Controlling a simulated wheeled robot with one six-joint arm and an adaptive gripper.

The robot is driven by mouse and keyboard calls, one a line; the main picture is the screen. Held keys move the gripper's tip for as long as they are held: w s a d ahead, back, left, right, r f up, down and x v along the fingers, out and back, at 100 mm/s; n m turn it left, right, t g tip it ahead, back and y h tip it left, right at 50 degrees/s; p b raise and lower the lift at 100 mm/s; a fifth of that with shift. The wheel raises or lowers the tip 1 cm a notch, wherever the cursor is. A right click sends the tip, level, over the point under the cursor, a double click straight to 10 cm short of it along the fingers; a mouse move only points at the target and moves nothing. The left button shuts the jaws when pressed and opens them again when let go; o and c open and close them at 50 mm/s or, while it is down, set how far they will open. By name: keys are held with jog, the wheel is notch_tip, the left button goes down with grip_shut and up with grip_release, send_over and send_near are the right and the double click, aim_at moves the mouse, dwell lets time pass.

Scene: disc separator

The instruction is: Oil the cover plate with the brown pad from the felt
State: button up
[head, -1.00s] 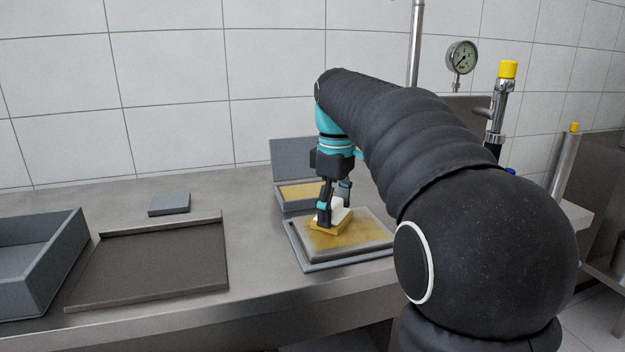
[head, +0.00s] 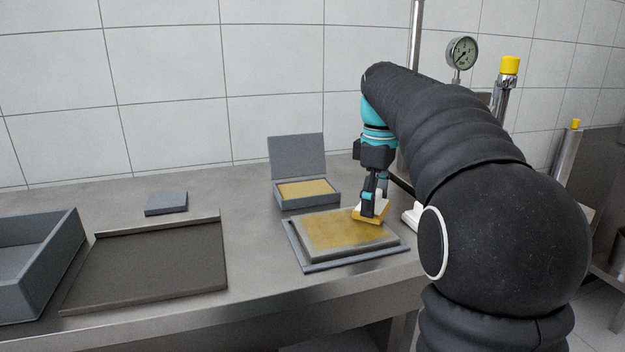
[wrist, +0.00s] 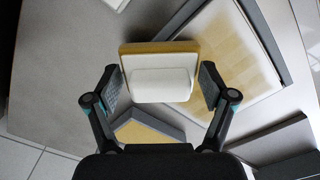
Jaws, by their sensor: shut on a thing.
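My gripper (head: 376,203) is shut on the white handle (wrist: 163,85) of the brown pad (head: 370,216), which also shows in the wrist view (wrist: 160,47). The pad is at the back right edge of the cover plate (head: 392,240); I cannot tell whether it touches the plate. The plate lies flat on a blue-grey mat or tray (head: 318,268). Its top has a broad, uneven yellow-brown oily film, also seen in the wrist view on the plate (wrist: 222,45). The yellow felt (head: 307,189) sits in an open grey box (head: 313,203) behind the plate, its lid raised.
A white object (head: 411,218) stands right of the pad, partly behind my arm. A dark tray (head: 150,265), a small grey block (head: 166,203) and a grey bin (head: 40,260) are at left. A gauge (head: 462,52) and pipes stand behind at right.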

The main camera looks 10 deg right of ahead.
jog(key=shift+a+r, duration=0.1)
jog(key=shift+r, duration=3.75)
